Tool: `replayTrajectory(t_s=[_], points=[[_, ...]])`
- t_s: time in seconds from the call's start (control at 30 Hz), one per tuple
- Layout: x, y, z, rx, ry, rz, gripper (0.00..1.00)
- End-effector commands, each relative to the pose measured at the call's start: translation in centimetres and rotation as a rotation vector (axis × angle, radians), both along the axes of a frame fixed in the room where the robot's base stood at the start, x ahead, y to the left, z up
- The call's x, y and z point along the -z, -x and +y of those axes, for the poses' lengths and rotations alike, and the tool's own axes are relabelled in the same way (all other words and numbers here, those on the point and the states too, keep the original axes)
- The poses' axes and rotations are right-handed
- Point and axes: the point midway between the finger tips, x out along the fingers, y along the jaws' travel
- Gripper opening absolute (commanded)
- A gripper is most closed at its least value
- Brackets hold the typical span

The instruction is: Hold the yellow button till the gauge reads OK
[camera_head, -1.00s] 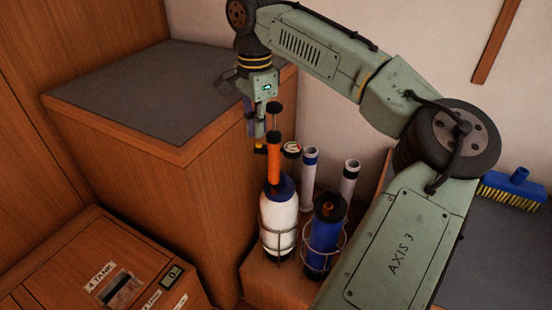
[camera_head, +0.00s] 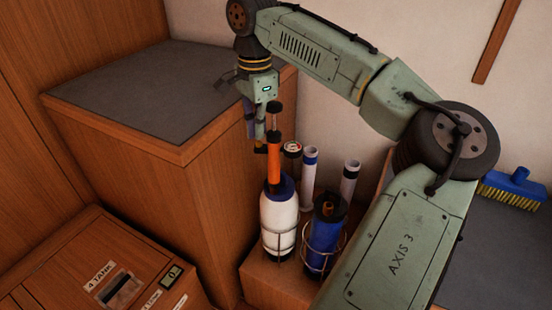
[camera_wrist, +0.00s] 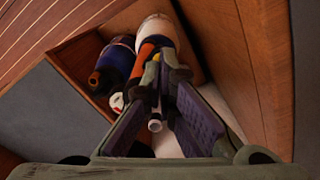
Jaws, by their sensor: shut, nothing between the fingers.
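A small round gauge (camera_head: 292,149) with a pale face and red and green marks sits just right of the orange pump tube (camera_head: 274,163) above a white bottle (camera_head: 279,222). The gauge is also in the wrist view (camera_wrist: 116,101); its reading is too small to tell. My gripper (camera_head: 260,147) is shut and empty, pointing down, with its fingertips just left of the orange tube. In the wrist view the fingertips (camera_wrist: 165,76) overlap the pump parts.
A blue bottle (camera_head: 323,240) stands in a wire holder right of the white one. Two pale tubes stand behind, one here (camera_head: 309,167). A tall wooden cabinet with a grey top (camera_head: 140,85) is close on the left. A blue brush (camera_head: 512,186) lies far right.

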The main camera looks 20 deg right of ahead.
Motion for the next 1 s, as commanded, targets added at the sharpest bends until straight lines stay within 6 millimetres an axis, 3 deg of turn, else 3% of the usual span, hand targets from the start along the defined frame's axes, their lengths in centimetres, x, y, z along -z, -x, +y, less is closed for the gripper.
replayTrajectory(t_s=[1.0], points=[[2.1, 0.0, 0.0, 0.0, -0.001, 0.0, 0.0]])
